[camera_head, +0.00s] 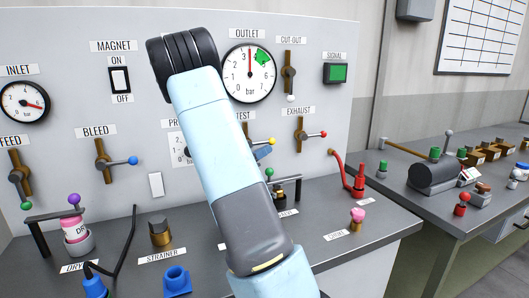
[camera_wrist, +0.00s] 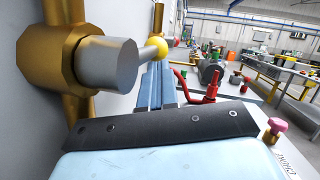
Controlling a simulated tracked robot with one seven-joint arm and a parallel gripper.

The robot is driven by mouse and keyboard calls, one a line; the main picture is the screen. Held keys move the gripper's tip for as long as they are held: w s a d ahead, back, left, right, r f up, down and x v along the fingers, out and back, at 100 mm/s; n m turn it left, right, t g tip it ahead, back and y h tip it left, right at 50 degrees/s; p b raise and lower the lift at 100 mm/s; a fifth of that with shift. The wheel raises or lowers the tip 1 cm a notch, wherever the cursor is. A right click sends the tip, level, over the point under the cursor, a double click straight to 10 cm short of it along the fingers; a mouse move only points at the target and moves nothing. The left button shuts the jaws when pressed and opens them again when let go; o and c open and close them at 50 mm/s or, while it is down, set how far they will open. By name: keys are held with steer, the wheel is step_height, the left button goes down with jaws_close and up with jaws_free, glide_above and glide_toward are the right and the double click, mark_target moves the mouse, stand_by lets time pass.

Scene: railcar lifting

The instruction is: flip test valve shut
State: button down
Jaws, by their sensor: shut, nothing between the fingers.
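The test valve stands on the panel, with its yellow lever knob (camera_head: 271,141) showing just right of my arm in the head view. Its label is partly covered by my arm, and so is most of its body. In the wrist view the brass pipe and body (camera_wrist: 62,58), grey hub (camera_wrist: 108,63) and yellow knob (camera_wrist: 178,50) are close up. The lever points sideways, to the right in the head view. My gripper (camera_head: 263,153) is shut and empty beside the lever, just below the knob. Its blue fingers (camera_wrist: 157,82) also show in the wrist view; contact with the lever is unclear.
The exhaust valve (camera_head: 301,134) with a red knob is to the right, and the cut-out valve (camera_head: 289,72) is above it. The bleed valve (camera_head: 105,161) is to the left. A green-knobbed part (camera_head: 270,174) and a red hose fitting (camera_head: 359,180) stand on the bench below.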

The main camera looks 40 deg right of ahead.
steer(key=f+v, duration=0.2)
steer(key=v, duration=1)
steer(key=shift+s+f, duration=0.2)
steer(key=shift+s, duration=0.15)
steer(key=r+x, duration=0.2)
steer(key=x, duration=1)
steer(key=shift+w+a, duration=0.15)
steer(key=shift+w, duration=0.2)
